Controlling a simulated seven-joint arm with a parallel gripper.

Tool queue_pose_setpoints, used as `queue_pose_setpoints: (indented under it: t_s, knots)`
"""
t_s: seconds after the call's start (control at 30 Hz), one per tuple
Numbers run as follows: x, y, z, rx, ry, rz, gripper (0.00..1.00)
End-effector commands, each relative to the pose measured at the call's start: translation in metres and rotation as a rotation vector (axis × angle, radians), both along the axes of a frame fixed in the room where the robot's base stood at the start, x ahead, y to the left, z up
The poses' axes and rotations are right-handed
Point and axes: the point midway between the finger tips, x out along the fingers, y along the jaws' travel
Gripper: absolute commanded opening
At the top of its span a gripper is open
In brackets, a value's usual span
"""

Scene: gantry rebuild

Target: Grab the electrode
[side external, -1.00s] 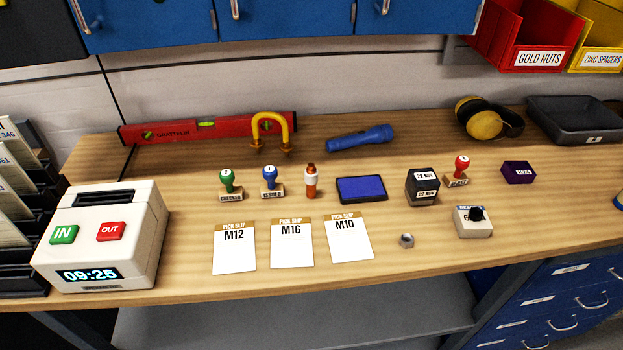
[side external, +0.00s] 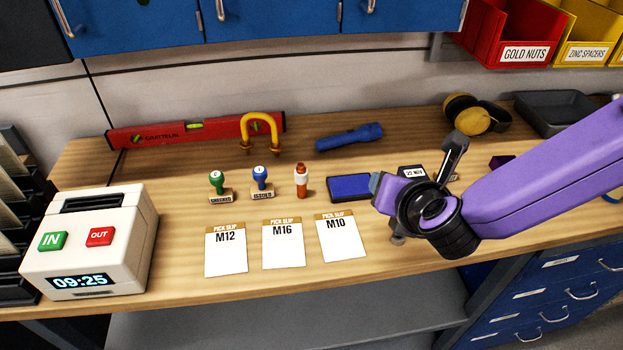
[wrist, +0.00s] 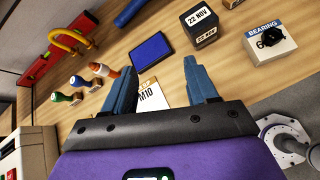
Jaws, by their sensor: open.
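I cannot pick out any thing that clearly looks like an electrode. A small orange and white upright stick-like thing (side external: 301,182) stands on the bench between the blue-handled stamp (side external: 262,181) and the blue ink pad (side external: 349,187). It also shows in the wrist view (wrist: 104,74); what it is I cannot tell. My gripper (wrist: 158,66) is open and empty, its blue-grey fingers apart above the bench near the ink pad and the M10 slip (wrist: 149,94). In the side view my gripper (side external: 376,183) is right of the ink pad, partly hidden by my wrist.
A green-handled stamp (side external: 216,186), yellow shackle (side external: 262,122), red level (side external: 150,135) and blue torch (side external: 349,137) lie left and behind. A black date stamp (wrist: 200,22) and bearing box (wrist: 270,44) stand at right. A white time clock (side external: 90,240) is at far left.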

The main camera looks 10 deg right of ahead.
Motion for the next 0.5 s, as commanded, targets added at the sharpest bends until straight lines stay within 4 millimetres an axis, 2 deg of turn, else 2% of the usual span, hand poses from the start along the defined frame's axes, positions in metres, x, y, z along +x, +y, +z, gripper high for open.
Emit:
queue_pose_setpoints:
  t_s: [0.03, 0.1, 0.2, 0.33, 0.5]
  knots:
    - [0.001, 0.026, -0.005, -0.054, -0.036, 0.077, 0.58]
    - [0.001, 0.055, -0.008, -0.12, -0.088, 0.174, 0.58]
    - [-0.001, 0.089, -0.013, -0.195, -0.15, 0.283, 0.58]
    - [-0.004, 0.116, -0.016, -0.253, -0.2, 0.37, 0.58]
    - [0.003, 0.125, -0.02, -0.274, -0.218, 0.396, 0.58]
